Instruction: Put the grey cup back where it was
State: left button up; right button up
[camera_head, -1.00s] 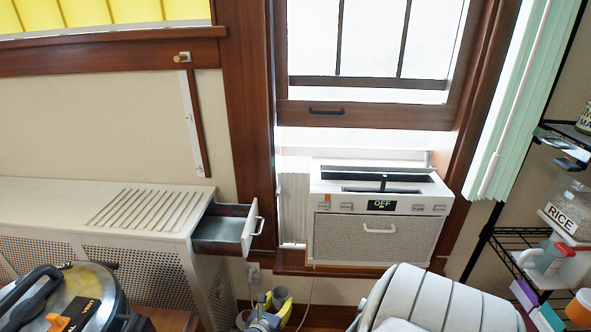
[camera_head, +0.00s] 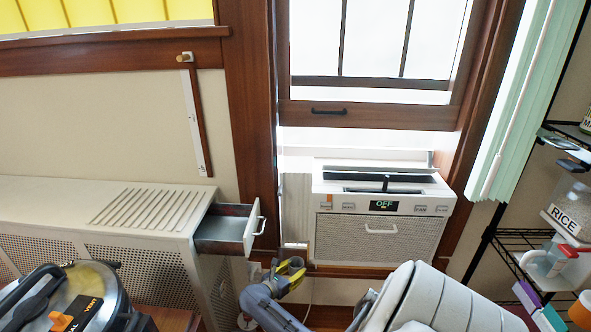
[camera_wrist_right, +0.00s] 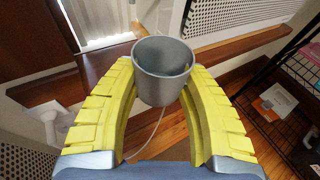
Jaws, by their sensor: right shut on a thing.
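The grey cup (camera_wrist_right: 163,70) is upright between the yellow fingers of my right gripper (camera_wrist_right: 160,85) in the right wrist view. Its open rim faces the camera, and the inside looks empty. The gripper is shut on it. In the head view my right gripper (camera_head: 289,270) is low in the middle, in front of the wall below the window air conditioner and right of the open drawer. I cannot clearly make out the cup between the fingers there. My left gripper is not in view.
A small drawer (camera_head: 222,232) stands open at the end of the white radiator cover (camera_head: 100,215). The air conditioner (camera_head: 380,225) sits in the window. A pressure cooker (camera_head: 70,295) is at lower left. A black wire shelf (camera_head: 515,240) with a rice container (camera_head: 570,212) is at right.

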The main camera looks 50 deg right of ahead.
aim_at(295, 262)
jog(key=w+d, duration=0.1)
jog(key=d, duration=0.1)
jog(key=w+d, duration=0.1)
jog(key=d, duration=0.1)
jog(key=w+d, duration=0.2)
jog(key=shift+d, duration=0.15)
jog(key=shift+f, duration=1.75)
jog(key=shift+f, duration=0.1)
jog(key=o, duration=1.2)
